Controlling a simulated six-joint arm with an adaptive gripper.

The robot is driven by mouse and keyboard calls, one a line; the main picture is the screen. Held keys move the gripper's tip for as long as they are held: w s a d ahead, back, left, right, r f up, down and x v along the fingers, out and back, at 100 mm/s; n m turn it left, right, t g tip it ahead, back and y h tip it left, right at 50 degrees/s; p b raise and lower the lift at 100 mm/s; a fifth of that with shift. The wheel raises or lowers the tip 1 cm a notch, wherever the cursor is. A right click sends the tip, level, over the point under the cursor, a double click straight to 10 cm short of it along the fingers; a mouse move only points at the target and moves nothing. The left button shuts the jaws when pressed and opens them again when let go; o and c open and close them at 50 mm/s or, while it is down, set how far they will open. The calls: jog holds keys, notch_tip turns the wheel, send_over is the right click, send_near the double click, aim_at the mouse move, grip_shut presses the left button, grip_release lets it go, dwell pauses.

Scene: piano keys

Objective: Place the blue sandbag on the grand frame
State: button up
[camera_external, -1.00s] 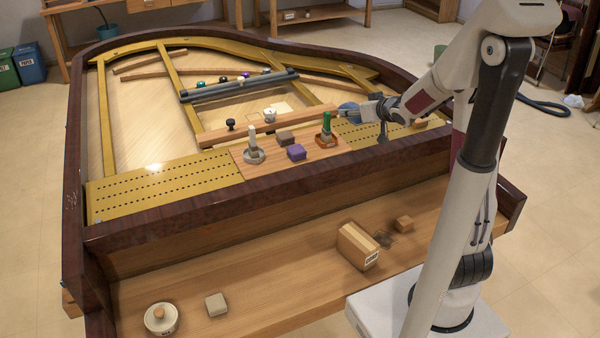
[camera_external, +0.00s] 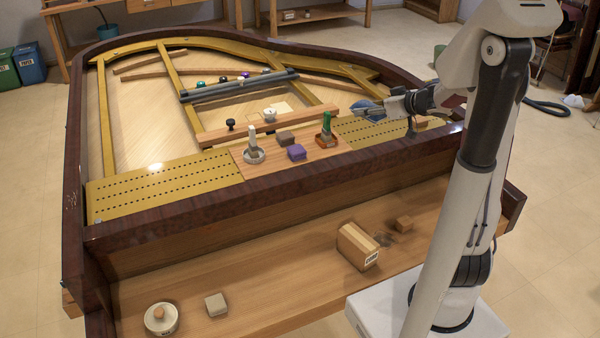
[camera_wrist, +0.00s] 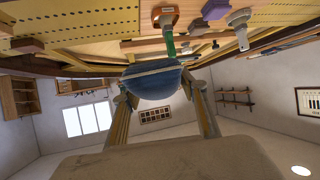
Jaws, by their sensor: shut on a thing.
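My gripper (camera_external: 382,109) is shut on the blue sandbag (camera_external: 370,112) near the right end of the grand frame (camera_external: 374,131), the gold perforated metal plate inside the piano case. In the wrist view the round blue sandbag (camera_wrist: 152,84) with a pale band sits between the two fingers of my gripper (camera_wrist: 160,100). The gold frame (camera_wrist: 105,22) shows beyond it there. In the external view the bag overlaps the far edge of the frame's right section. I cannot tell how high it is above the frame, or whether it touches.
A green-handled tool (camera_external: 327,124), a white-handled tool (camera_external: 252,138) and a purple block (camera_external: 297,152) stand on the wooden board left of my gripper. A small wooden block (camera_external: 422,121) lies on the right. The dark case rim (camera_external: 300,173) borders the front.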

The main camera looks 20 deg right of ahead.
jog(key=s+a+f+n+g+y, duration=0.1)
jog(key=s+f+n+g+y, duration=0.15)
jog(key=s, duration=0.65)
jog(key=s+a+f+n+g+y, duration=0.1)
jog(key=s+a+n+y, duration=0.15)
jog(key=s, duration=0.65)
notch_tip(320, 180, down, 25)
jog(key=shift+d+n, duration=0.3)
jog(key=shift+d, duration=0.15)
jog(key=shift+f+t, duration=0.15)
jog(key=shift+t, duration=0.1)
send_over(379, 237)
jog(key=s+a, duration=0.2)
jog(key=shift+d+f, duration=0.2)
jog(key=shift+f, duration=2.55)
jog(key=shift+f, duration=2.1)
jog(key=shift+f, duration=0.15)
